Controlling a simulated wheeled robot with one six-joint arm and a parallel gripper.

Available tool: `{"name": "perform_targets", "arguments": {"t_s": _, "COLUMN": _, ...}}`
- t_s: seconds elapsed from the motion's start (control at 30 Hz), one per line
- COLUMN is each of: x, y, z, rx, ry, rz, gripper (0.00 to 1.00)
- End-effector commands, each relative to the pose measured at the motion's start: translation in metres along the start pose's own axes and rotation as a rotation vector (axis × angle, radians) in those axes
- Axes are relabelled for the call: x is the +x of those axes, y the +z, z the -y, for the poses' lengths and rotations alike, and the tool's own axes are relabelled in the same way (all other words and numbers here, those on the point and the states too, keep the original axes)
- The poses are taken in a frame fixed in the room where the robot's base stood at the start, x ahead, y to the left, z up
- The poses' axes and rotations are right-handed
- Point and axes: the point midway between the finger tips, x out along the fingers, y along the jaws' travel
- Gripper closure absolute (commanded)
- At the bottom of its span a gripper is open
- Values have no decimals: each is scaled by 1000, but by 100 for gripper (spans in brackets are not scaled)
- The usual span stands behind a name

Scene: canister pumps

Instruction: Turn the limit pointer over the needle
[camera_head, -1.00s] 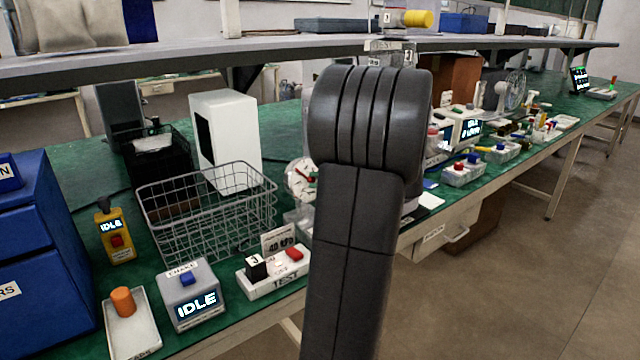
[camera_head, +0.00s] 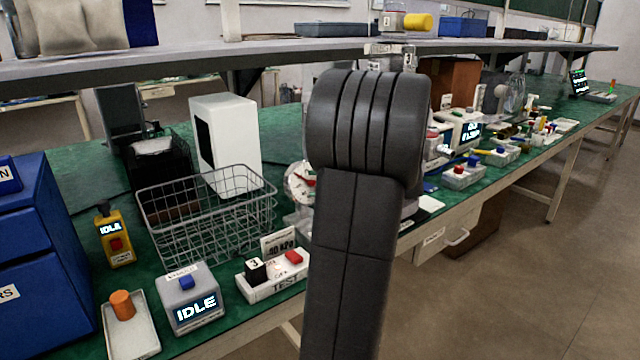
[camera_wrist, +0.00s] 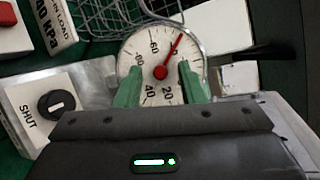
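The round white gauge (camera_wrist: 147,52) faces the wrist camera, with black numbers around its dial. Its red needle (camera_wrist: 173,50) runs from a red hub up and to the right. My gripper (camera_wrist: 160,88) has green fingers, spread apart on either side of the lower dial with nothing visible between their tips except the dial face. A thin green tip shows near the right finger; I cannot tell whether it is the limit pointer or the finger itself. In the head view the gauge (camera_head: 296,184) is partly hidden behind my arm.
A black knob (camera_wrist: 57,104) on a plate marked SHUT is left of the gauge. A wire basket (camera_head: 205,215) stands close by. The TEST box (camera_head: 272,280) with a red button and a kPa card are in front. A dark lever (camera_wrist: 250,53) extends right of the gauge.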

Motion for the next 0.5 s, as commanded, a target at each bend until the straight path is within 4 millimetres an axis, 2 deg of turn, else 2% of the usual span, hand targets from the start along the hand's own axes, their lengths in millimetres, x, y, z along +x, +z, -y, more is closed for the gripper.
{"name": "perform_targets", "arguments": {"t_s": 0.17, "x": -4, "y": 0, "z": 1, "rx": 0, "ry": -1, "rz": -2, "gripper": 64}}
{"name": "perform_targets", "arguments": {"t_s": 0.27, "x": -15, "y": 0, "z": 1, "rx": 0, "ry": -2, "rz": -3, "gripper": 64}}
{"name": "perform_targets", "arguments": {"t_s": 0.5, "x": -67, "y": -1, "z": 2, "rx": 1, "ry": -2, "rz": -5, "gripper": 64}}
